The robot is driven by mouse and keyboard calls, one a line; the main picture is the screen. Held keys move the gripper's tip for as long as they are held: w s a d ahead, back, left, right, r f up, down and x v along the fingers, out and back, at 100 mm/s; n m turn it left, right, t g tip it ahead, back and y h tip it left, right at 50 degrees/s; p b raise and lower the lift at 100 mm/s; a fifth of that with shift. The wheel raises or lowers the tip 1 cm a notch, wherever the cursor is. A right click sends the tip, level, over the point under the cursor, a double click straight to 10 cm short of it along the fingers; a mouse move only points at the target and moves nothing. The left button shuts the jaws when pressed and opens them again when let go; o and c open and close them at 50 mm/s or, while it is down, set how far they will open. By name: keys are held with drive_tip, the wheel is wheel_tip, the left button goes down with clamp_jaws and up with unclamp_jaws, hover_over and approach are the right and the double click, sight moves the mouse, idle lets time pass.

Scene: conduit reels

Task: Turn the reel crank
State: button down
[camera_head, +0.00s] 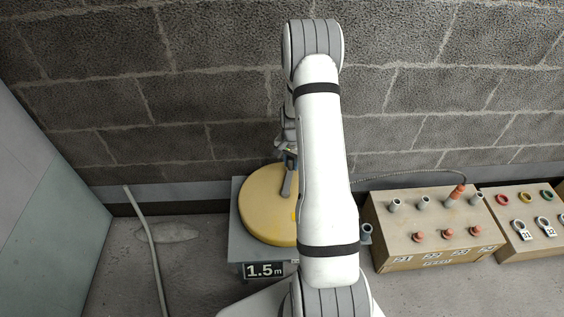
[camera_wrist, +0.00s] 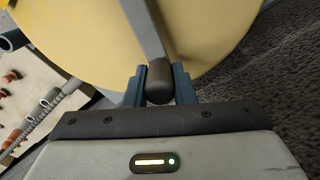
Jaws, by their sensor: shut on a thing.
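A round yellow reel (camera_head: 262,208) lies flat on top of a grey box marked 1.5 m (camera_head: 249,250). Its grey crank arm (camera_head: 288,184) runs outward over the reel face, and my white arm hides the reel's right part. In the wrist view the yellow reel (camera_wrist: 210,40) fills the upper part, with the grey crank arm (camera_wrist: 144,28) leading down to a dark crank knob (camera_wrist: 159,80). My gripper (camera_wrist: 159,86) is shut on the knob, one blue-grey finger on each side. In the head view the gripper (camera_head: 289,158) is small, at the reel's far edge.
A beige box (camera_head: 425,243) with grey sockets, red knobs and an orange plug (camera_head: 458,191) on a cable stands to the right. Another box (camera_head: 525,232) with coloured rings is at far right. A pale pipe (camera_head: 149,243) is at left. A block wall (camera_head: 180,90) rises behind.

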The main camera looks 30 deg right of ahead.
drive_tip(key=shift+s+d+m, duration=0.35)
drive_tip(key=shift+s+m, duration=0.15)
drive_tip(key=shift+m, duration=0.1)
drive_tip(key=shift+s+d, duration=0.3)
drive_tip(key=shift+s, duration=0.1)
drive_tip(key=shift+f, duration=0.1)
drive_tip(key=c, duration=1.2)
unclamp_jaws()
drive_tip(key=shift+c, duration=0.2)
drive_tip(key=shift+o, duration=0.2)
drive_tip(key=shift+r, duration=0.5)
wheel_tip(320, 180, up, 7)
drive_tip(key=p, duration=0.2)
